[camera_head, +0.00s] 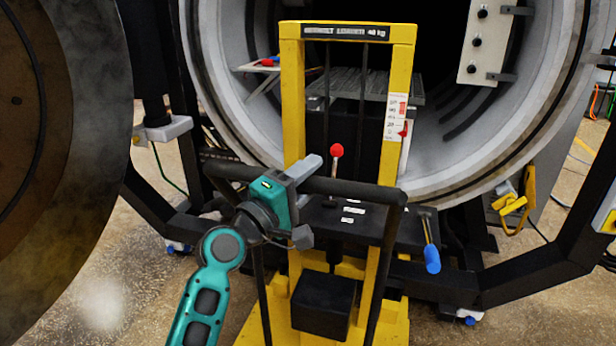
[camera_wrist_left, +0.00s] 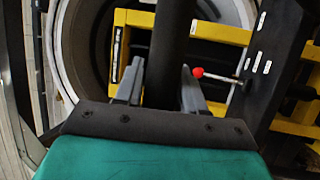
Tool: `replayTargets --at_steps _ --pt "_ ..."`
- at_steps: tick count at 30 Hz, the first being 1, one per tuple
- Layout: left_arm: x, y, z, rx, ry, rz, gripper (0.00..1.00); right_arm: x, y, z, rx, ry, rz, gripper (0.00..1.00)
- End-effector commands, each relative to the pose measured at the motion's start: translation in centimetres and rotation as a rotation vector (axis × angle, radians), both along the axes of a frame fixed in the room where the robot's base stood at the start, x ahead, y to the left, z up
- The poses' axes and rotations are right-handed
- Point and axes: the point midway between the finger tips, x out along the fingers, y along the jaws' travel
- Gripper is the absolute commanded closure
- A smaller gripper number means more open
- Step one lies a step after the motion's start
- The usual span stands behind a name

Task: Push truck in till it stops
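The yellow lift truck (camera_head: 292,100) stands upright in front of the round furnace opening (camera_head: 470,185), its mast overlapping the opening. Its black push handle (camera_head: 352,190) runs across the front. My left gripper (camera_head: 312,202) is at the left part of this handle, with one finger above and one below the bar. In the left wrist view the handle bar (camera_wrist_left: 173,50) passes between the two fingers (camera_wrist_left: 160,90). The fingers look spread, and I cannot tell whether they touch the bar. My right gripper is in neither view.
A red-knobbed lever (camera_head: 337,151) and a blue-handled lever (camera_head: 432,258) stick out of the truck. The big round furnace door (camera_head: 60,200) hangs open at left. Black frame beams (camera_head: 540,268) run beside the truck. A yellow latch (camera_head: 515,203) sits at the chamber's right.

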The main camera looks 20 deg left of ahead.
Motion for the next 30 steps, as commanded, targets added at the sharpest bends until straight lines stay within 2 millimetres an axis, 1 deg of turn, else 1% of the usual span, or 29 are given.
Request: replayTargets --at_steps 1,9,12,20,26,30 --pt "0.0 0.0 0.0 0.000 0.000 0.000 0.66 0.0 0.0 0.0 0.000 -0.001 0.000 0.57" --pt "0.0 0.0 0.0 0.000 0.001 0.000 0.92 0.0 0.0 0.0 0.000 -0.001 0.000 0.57" --pt "0.0 0.0 0.0 0.000 0.001 0.000 1.00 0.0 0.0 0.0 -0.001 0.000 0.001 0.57" --pt "0.1 0.0 0.0 0.000 0.001 0.000 1.00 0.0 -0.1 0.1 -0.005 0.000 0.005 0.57" --pt "1.4 0.0 0.1 0.002 -0.001 0.000 1.00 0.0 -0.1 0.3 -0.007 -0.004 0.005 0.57" --pt "1.5 0.0 0.1 -0.001 -0.003 0.003 1.00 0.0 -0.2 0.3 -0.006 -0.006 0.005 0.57"
